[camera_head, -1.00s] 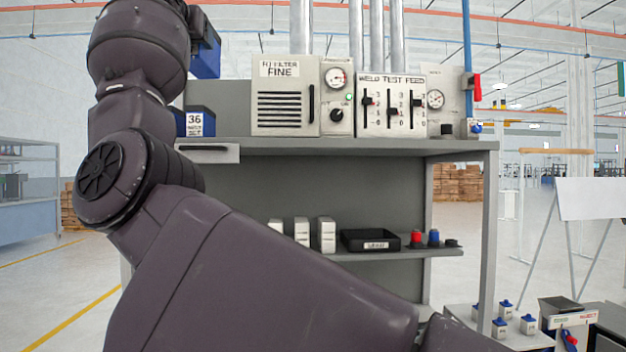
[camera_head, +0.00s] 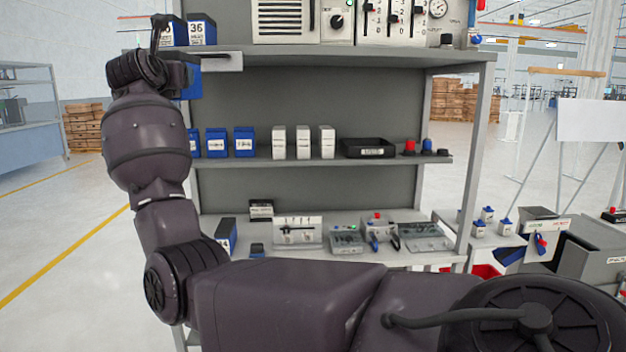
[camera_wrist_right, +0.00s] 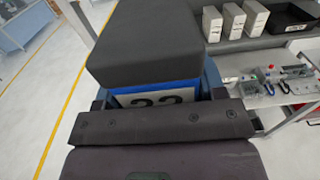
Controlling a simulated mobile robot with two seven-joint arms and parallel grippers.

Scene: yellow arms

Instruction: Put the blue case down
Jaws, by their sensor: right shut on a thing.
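My right arm crosses the head view from the lower right and bends up at the left. Its gripper, seen in the right wrist view (camera_wrist_right: 155,95), is shut on a blue case (camera_wrist_right: 152,88). A pale label with dark digits shows on the case, partly covered by the dark fingers. In the head view, part of the held blue case (camera_head: 190,82) shows behind my wrist, just below the top shelf's edge at the left. It is held off any surface I can see. My left gripper is not in view.
A grey rack has a top shelf (camera_head: 330,57), a middle shelf (camera_head: 300,163) and a lower bench (camera_head: 300,256). Similar blue cases stand on the top (camera_head: 203,30) and middle shelf (camera_head: 217,142). White boxes (camera_head: 303,142) and a black tray (camera_head: 368,148) stand further right.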

